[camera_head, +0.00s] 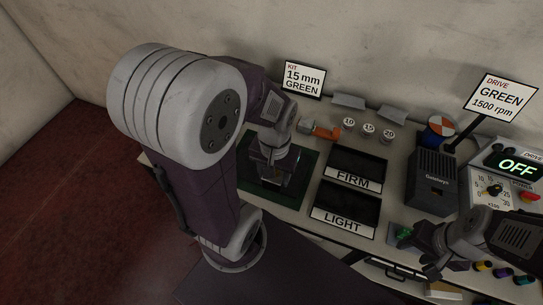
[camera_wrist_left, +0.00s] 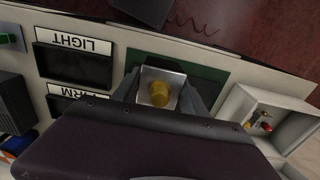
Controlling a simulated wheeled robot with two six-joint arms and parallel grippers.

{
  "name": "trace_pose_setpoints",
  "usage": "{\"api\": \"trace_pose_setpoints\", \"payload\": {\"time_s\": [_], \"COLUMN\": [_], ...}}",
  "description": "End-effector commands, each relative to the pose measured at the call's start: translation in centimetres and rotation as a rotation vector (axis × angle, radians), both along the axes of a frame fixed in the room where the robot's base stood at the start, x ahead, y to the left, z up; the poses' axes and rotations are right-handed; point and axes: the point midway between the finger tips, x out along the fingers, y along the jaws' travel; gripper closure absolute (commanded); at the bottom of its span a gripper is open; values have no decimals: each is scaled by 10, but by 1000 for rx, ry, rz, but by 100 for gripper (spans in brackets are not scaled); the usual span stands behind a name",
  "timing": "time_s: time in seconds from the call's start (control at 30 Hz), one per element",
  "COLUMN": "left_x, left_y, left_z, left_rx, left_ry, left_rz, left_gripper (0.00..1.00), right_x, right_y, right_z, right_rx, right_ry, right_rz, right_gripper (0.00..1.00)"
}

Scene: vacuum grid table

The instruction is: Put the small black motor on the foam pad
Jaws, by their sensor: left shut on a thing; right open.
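My left gripper (camera_head: 272,178) points down over the green-bordered mat (camera_head: 254,190). In the left wrist view it is shut on a silvery square piece with a yellow cylinder (camera_wrist_left: 159,93). I cannot tell whether this piece is part of the small black motor, or whether it touches the mat. Two black pads lie beside the mat, labelled FIRM (camera_head: 357,163) and LIGHT (camera_head: 346,204); both look empty. They also show in the left wrist view. My right gripper (camera_head: 405,238) is open at the lower right, close to a small green object (camera_head: 403,231).
Weights marked 10, 15 and 20 (camera_head: 368,130) and an orange item (camera_head: 327,132) stand at the back. A dark box (camera_head: 433,180) and a control unit reading OFF (camera_head: 519,164) are at the right. A kit sign (camera_head: 303,79) reads 15 mm GREEN.

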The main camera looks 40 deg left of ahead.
Motion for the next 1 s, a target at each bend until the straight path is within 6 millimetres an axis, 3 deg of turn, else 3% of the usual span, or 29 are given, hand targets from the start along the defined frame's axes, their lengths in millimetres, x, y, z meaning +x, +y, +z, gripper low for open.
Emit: {"api": "trace_pose_setpoints", "payload": {"time_s": [0.17, 0.6, 0.87, 1.0], "left_x": [12, 107, 117, 116], "left_y": [2, 15, 16, 16], "left_z": [-8, -63, -72, -95], "left_rx": [0, 0, 0, -1], "left_ry": [2, 0, 0, 4], "left_rz": [0, -1, -1, -1], "left_gripper": [100, 100, 100, 100], "right_x": [0, 0, 0, 0], "right_y": [0, 0, 0, 0], "right_z": [-2, 0, 0, 0], "right_rx": [0, 0, 0, 0], "right_ry": [0, 0, 0, 0], "right_rz": [0, 0, 0, 0], "right_gripper": [54, 54, 54, 54]}}
